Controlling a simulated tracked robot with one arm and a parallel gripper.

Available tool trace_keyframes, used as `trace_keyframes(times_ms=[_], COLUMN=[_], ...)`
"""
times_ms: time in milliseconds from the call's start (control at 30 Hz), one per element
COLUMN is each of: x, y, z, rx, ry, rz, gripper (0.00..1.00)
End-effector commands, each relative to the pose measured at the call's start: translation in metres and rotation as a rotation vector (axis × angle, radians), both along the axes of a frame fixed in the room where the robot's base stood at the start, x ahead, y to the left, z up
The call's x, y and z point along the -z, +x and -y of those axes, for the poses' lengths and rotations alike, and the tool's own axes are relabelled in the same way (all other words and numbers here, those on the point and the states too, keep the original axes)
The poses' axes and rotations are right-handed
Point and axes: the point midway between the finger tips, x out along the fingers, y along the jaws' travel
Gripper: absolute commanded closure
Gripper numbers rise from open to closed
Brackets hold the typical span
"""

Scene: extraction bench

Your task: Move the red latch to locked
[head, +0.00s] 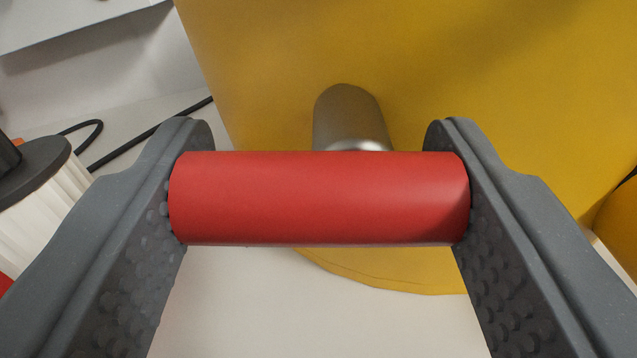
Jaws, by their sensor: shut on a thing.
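The red latch (318,198) is a red cylindrical bar lying level across the middle of the head view. My gripper (319,198) is shut on it, with one dark grey finger pressed against each end. A metal stem (350,120) shows behind the bar and meets a large yellow body (480,80). The lower front of the stem is hidden by the bar. No locked or unlocked marking is visible, so I cannot tell the latch's position.
A white ribbed cylinder with a dark top (40,200) stands at the left, close to my left finger. A black cable (140,140) runs behind it. Another yellow part (618,225) shows at the right edge. The pale surface (310,310) below the bar is clear.

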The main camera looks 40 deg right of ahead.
Motion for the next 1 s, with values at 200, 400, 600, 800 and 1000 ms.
trace_keyframes(times_ms=[200,400,600,800,1000], x=[-0.0020,-0.0021,-0.0018,-0.0032,-0.0018], y=[-0.0008,-0.0021,-0.0038,-0.0051,-0.0070], z=[0.0023,0.0045,0.0066,0.0075,0.0101], rx=[0.002,0.005,0.008,0.008,0.011], ry=[0.116,0.228,0.340,0.451,0.561], rz=[0.162,0.315,0.470,0.626,0.779], gripper=[0.68,0.68,0.68,0.68,0.68])
